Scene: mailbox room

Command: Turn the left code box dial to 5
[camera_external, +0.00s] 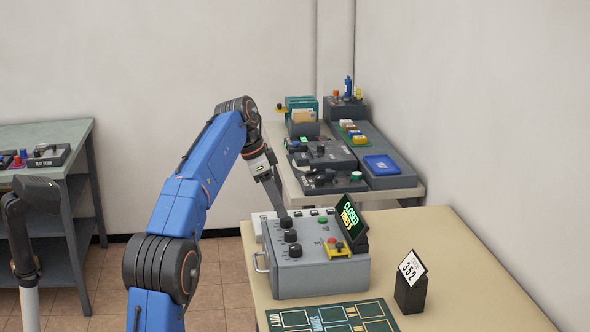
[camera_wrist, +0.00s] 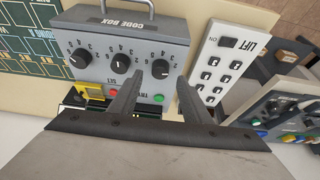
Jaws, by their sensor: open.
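The grey code box (camera_external: 318,272) stands on the beige table, with three black dials in a row. It also shows upside down in the wrist view (camera_wrist: 127,24). By its lettering, the left dial is the far one (camera_external: 286,222) in the external view and the right-hand one (camera_wrist: 160,69) in the wrist view. The middle dial (camera_wrist: 121,64) and right dial (camera_wrist: 79,57) are clear of the fingers. My gripper (camera_wrist: 157,82) is open, its fingertips on either side of the left dial's place in view. Contact and the left dial's exact setting cannot be told.
A white LIFT panel (camera_wrist: 218,68) lies close beside the box. The box has a side handle (camera_external: 261,262), a green button (camera_wrist: 158,98) and a red button (camera_wrist: 113,93). A dark display (camera_external: 350,220) and a card marked 352 (camera_external: 411,268) stand nearby.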

